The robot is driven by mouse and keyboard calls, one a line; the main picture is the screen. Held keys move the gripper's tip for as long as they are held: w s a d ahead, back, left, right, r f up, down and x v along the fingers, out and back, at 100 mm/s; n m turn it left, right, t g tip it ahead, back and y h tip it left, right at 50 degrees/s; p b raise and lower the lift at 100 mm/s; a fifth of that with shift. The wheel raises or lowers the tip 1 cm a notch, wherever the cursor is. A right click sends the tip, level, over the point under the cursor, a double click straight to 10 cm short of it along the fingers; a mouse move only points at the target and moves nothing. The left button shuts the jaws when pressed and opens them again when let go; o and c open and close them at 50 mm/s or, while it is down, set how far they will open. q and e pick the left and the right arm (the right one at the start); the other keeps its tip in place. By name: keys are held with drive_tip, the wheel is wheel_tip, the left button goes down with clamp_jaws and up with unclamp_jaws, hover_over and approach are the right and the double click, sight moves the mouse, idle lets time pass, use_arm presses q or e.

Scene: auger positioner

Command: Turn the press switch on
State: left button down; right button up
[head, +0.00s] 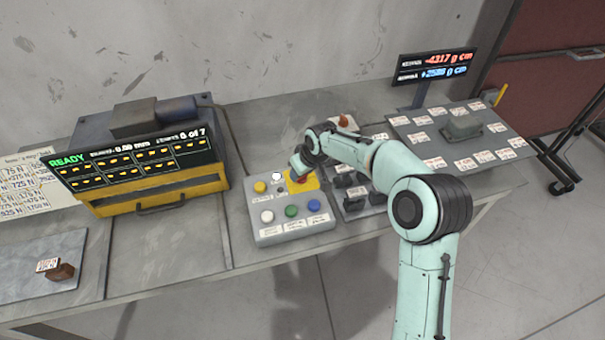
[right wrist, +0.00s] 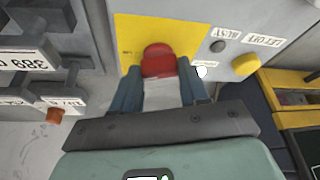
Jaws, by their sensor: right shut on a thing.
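The control panel (head: 265,232) stands on the bench with a yellow plate (head: 296,184) at its upper right. A red switch knob (right wrist: 158,58) sits on that yellow plate, seen close in the right wrist view. My right gripper (right wrist: 160,72) has its two fingers on either side of the knob and is shut on it. In the head view the hand covers most of the knob, so I cannot tell its turned position. My left gripper is not in view.
White, blue and green buttons (head: 291,210) line the panel's front. A block of black levers (head: 352,190) stands close on the right. A yellow-fronted machine with a READY display (head: 140,162) is on the left. A display stand (head: 432,68) is at the back right.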

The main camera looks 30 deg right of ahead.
drive_tip(key=shift+a+m+h+b, duration=0.1)
drive_tip(key=shift+m+h+b, duration=0.6)
drive_tip(key=shift+m, duration=1.2)
drive_tip(key=o, duration=1.1)
drive_tip(key=shift+c, duration=0.2)
drive_tip(key=v, duration=1.3)
drive_tip(key=shift+r+p, duration=0.25)
drive_tip(key=shift+p, duration=0.15)
drive_tip(key=shift+a, duration=0.1)
